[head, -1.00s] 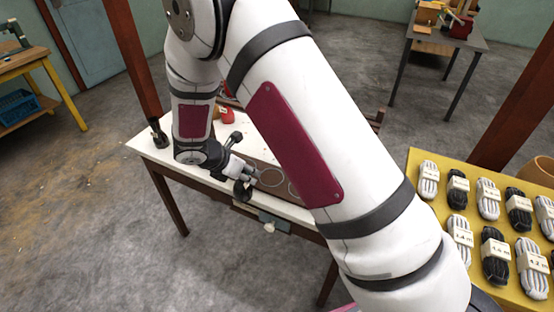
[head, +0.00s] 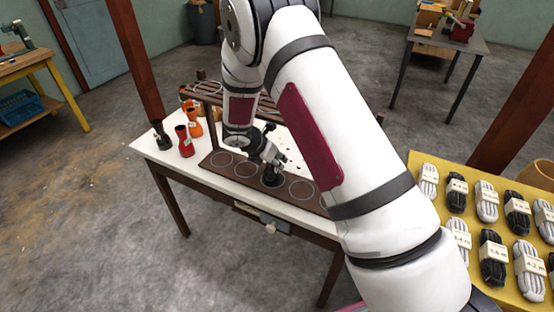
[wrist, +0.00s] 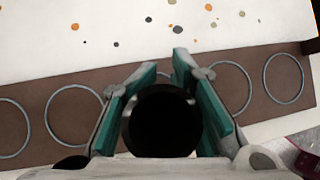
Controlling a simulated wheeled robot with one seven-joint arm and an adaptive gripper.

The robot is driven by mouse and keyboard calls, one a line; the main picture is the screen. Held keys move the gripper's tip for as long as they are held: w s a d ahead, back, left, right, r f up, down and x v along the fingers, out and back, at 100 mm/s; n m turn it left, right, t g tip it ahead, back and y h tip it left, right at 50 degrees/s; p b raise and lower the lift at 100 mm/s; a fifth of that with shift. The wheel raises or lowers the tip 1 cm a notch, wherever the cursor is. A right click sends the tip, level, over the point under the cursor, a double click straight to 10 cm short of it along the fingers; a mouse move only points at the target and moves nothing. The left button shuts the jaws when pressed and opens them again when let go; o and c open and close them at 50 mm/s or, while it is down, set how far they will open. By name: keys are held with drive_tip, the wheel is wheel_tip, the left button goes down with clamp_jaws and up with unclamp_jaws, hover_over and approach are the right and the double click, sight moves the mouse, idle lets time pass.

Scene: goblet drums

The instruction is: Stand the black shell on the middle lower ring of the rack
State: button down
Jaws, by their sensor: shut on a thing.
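The black shell (head: 272,180) is between the fingers of my gripper (head: 268,160), over the brown lower board (head: 211,158) of the rack. In the wrist view my gripper (wrist: 161,78) has its teal fingers shut on the shell (wrist: 162,122), and I look into its dark round mouth. Rings show on both sides of it, two at left and two at right, with the middle ring hidden behind the shell. The shell looks upright in the head view. I cannot tell whether its foot touches the board.
A red shell (head: 184,142), an orange shell (head: 193,122) and another black shell (head: 162,135) stand at the left end of the white table (head: 165,158). The rack's upper rail (head: 208,92) runs behind my arm. A yellow table (head: 437,167) with rope bundles is at right.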

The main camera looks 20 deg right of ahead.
drive_tip(key=c, duration=1.3)
unclamp_jaws()
